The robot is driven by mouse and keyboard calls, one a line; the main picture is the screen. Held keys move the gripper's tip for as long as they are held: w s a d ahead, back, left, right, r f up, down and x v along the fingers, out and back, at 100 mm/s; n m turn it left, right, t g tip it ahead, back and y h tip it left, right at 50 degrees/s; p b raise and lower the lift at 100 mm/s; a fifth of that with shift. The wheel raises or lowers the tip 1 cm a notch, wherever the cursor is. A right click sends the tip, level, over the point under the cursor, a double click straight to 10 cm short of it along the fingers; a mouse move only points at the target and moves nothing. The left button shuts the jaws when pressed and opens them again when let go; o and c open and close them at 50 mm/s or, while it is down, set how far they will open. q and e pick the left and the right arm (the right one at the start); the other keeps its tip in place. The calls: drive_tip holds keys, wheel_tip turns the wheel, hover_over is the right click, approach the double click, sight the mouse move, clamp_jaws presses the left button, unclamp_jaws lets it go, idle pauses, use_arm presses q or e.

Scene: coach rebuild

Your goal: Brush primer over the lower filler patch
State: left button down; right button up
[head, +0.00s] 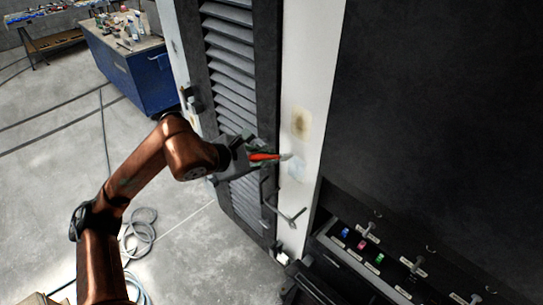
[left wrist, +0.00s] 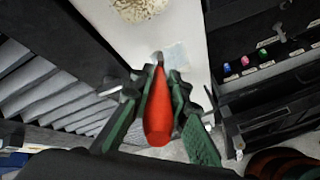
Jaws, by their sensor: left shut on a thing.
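My left gripper (head: 264,160) is shut on a red-handled brush (head: 262,156), which points right toward a white upright panel (head: 310,75). A pale bluish-grey lower patch (head: 296,169) lies on the panel, below a yellow-brown upper patch (head: 301,123). The brush's pale tip is close to the top edge of the lower patch; I cannot tell whether it touches. In the left wrist view the brush handle (left wrist: 158,115) sits between green-padded fingers (left wrist: 159,84), its tip at the left part of the lower patch (left wrist: 177,56). My right gripper is not seen.
A dark louvred door (head: 228,70) stands left of the panel, with a metal handle (head: 285,213) below the brush. A dark shelf with hooks and small coloured items (head: 362,245) is at lower right. A blue workbench (head: 130,65) stands behind. A hose (head: 140,235) lies on the floor.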

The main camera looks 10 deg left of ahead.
sight(253, 158)
use_arm(q)
drive_tip(key=s+a, duration=0.1)
drive_tip(key=s+a+b, duration=0.1)
drive_tip(key=shift+s+f, duration=0.1)
drive_tip(key=shift+s, duration=0.3)
drive_tip(key=shift+s+a+b, duration=0.3)
drive_tip(key=shift+s, duration=0.3)
drive_tip(key=shift+s+a+b, duration=0.35)
drive_tip(key=shift+s+a, duration=0.05)
drive_tip(key=shift+s, duration=0.25)
drive_tip(key=shift+s+a+b, duration=0.3)
drive_tip(key=shift+s+a, duration=0.1)
drive_tip(key=shift+s, duration=0.2)
